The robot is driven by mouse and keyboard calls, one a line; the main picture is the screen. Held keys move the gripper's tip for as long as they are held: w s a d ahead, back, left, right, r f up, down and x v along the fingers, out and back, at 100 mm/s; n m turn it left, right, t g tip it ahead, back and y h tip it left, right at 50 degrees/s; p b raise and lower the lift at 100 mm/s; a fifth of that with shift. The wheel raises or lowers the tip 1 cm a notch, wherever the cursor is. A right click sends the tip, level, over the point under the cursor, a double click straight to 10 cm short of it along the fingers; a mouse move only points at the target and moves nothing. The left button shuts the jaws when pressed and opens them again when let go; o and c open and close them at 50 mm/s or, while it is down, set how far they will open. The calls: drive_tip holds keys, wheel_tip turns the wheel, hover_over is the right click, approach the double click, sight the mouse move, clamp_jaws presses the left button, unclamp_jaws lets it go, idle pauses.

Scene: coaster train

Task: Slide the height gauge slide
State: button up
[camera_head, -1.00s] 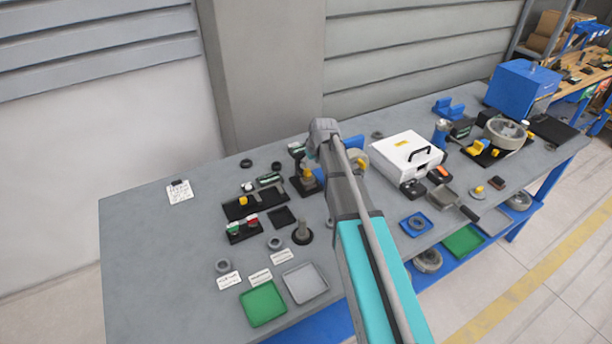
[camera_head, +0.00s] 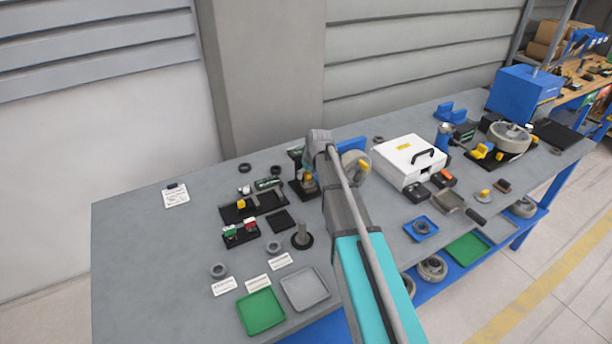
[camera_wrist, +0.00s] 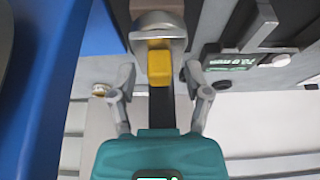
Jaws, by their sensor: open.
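The height gauge appears to be the dark upright stand (camera_head: 297,186) behind the left middle of the bench, partly hidden by my arm. Its yellow slide block (camera_head: 308,178) shows small beside my wrist. In the wrist view a yellow block (camera_wrist: 160,66) sits below a rounded grey metal part (camera_wrist: 158,28), over a dark strip. My gripper (camera_wrist: 160,76) is open, with one finger on each side of the yellow block and a visible gap at both sides. Whether the fingertips are level with the block in depth, I cannot tell.
A blue holder (camera_head: 351,145) stands close right of the gauge; a grey wheel (camera_head: 352,172) with yellow is beside it. A black tray (camera_head: 235,213) with instruments lies to the left. A white case (camera_head: 398,170) stands further right. The bench's left end is mostly clear.

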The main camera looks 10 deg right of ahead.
clamp_jaws()
idle(0.3)
drive_tip(key=shift+r, duration=0.1)
drive_tip(key=shift+r+p, duration=1.15)
drive_tip(key=shift+p, duration=0.15)
drive_tip(key=shift+w, duration=0.1)
drive_tip(key=shift+c, duration=0.5)
unclamp_jaws()
drive_tip(key=shift+o, duration=0.5)
